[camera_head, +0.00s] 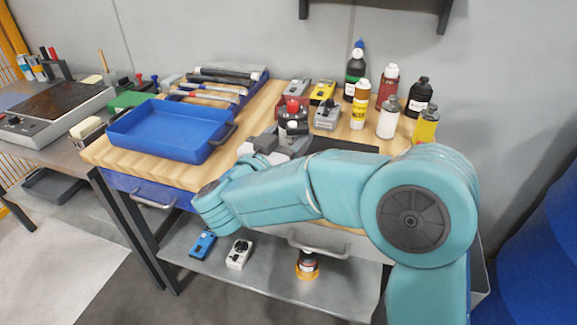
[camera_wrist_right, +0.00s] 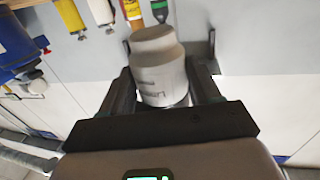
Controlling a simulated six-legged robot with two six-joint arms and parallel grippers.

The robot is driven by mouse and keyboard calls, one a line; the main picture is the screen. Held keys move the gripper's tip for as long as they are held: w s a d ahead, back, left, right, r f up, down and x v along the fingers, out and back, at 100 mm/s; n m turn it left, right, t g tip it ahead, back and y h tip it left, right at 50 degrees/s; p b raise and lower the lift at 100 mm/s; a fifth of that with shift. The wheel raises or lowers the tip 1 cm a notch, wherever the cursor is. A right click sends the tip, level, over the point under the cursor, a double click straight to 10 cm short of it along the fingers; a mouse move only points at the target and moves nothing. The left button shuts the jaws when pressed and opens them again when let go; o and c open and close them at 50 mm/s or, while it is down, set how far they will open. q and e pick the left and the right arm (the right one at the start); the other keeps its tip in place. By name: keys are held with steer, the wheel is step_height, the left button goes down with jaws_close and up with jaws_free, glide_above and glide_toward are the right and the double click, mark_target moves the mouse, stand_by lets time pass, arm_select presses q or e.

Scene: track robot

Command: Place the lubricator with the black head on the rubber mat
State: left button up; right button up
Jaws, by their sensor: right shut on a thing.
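My right arm crosses the head view, and its grey gripper (camera_head: 282,150) is over the bench, partly masked by my arm. In the right wrist view, the right gripper (camera_wrist_right: 166,72) is shut on a pale grey-white bottle (camera_wrist_right: 158,78) with faint dark print. Its head colour is not clear there. A dark flat patch (camera_head: 347,144), probably the rubber mat, shows behind my arm and is mostly hidden. A yellow bottle with a dark head (camera_head: 427,128) and a black bottle (camera_head: 420,97) stand at the right back. I cannot tell which is the lubricator. My left gripper is out of view.
A blue tray (camera_head: 160,153) sits on the left of the wooden bench. A lower shelf (camera_head: 270,283) holds small items.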

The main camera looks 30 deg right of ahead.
step_height(320, 180, down, 6)
steer(key=shift+r+b, duration=0.1)
steer(key=shift+b, duration=0.7)
steer(key=shift+f, duration=0.3)
steer(key=o, duration=1.2)
steer(key=shift+r, duration=0.25)
steer(key=p+v, duration=0.1)
steer(key=v, duration=1.1)
